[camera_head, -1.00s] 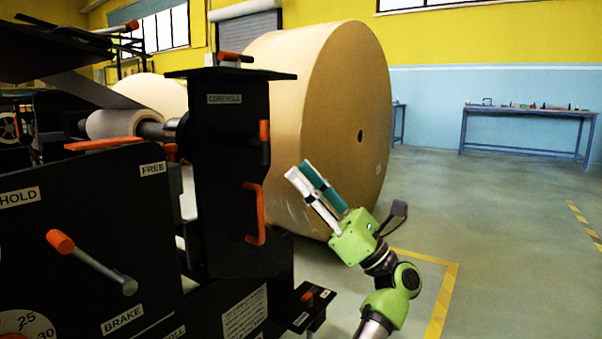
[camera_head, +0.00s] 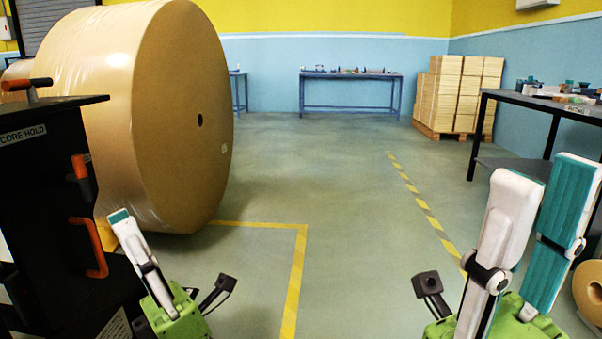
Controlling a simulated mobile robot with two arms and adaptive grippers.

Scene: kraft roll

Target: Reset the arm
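My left gripper (camera_head: 122,216) is at the lower left, in front of the big kraft roll (camera_head: 175,120) and beside the black machine (camera_head: 60,210). Its white finger points up and to the left, with a bit of teal at the tip. The other finger is mostly hidden, so its opening cannot be judged. Nothing shows in it. My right gripper (camera_head: 548,172) stands large at the lower right, pointing up. Its white and teal fingers are apart with nothing between them. Both arms below the grippers are mostly out of frame.
The black machine has orange handles (camera_head: 88,248). A dark table (camera_head: 545,105) with small items stands at right, above a small roll (camera_head: 590,290). Stacked boxes (camera_head: 460,92) and a blue bench (camera_head: 350,77) are at the back. The middle floor (camera_head: 330,200) is clear.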

